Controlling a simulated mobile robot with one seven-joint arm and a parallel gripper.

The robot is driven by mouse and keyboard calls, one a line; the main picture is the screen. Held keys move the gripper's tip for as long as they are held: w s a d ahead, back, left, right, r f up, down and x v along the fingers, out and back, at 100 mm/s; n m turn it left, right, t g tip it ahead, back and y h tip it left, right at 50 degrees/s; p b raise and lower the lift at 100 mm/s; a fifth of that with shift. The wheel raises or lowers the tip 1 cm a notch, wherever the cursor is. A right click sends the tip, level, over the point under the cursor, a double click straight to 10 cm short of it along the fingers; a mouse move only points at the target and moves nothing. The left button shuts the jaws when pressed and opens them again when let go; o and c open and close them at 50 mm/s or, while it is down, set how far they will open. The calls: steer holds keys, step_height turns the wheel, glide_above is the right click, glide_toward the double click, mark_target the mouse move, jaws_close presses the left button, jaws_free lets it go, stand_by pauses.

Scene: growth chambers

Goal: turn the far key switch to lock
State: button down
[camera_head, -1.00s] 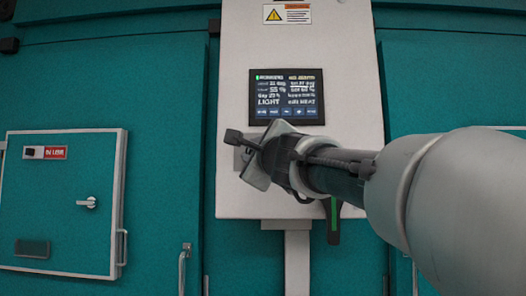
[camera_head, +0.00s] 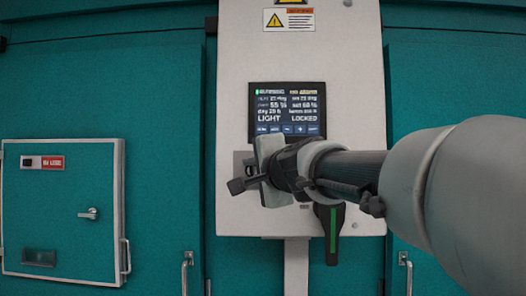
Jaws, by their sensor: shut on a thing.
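The control panel (camera_head: 350,110) is a pale upright box with a dark display (camera_head: 288,95). The display's lower row reads LIGHT and LOCKED. Below the display's left corner, a grey plate (camera_head: 239,158) shows at the switch position. My gripper (camera_head: 256,172) reaches in from the right in front of this plate and is shut on the key switch there. The key itself is mostly hidden by the fingers, so its exact angle cannot be told.
A dark handle with a green stripe (camera_head: 333,232) hangs at the panel's lower edge, just below my wrist. A small white-framed door (camera_head: 62,235) with a lever is at left. Teal chamber doors with upright handles flank the panel.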

steer(key=n+p, duration=0.1)
steer(key=p, duration=0.1)
steer(key=r+n+g+p, duration=0.1)
steer(key=p, duration=0.1)
steer(key=shift+h+p, duration=0.4)
steer(key=shift+f+n+p, duration=0.3)
steer(key=shift+n+p, duration=0.5)
steer(key=shift+p, duration=0.3)
steer(key=shift+f, duration=0.1)
steer(key=c, duration=1.5)
jaws_free()
steer(key=shift+s+d, duration=0.1)
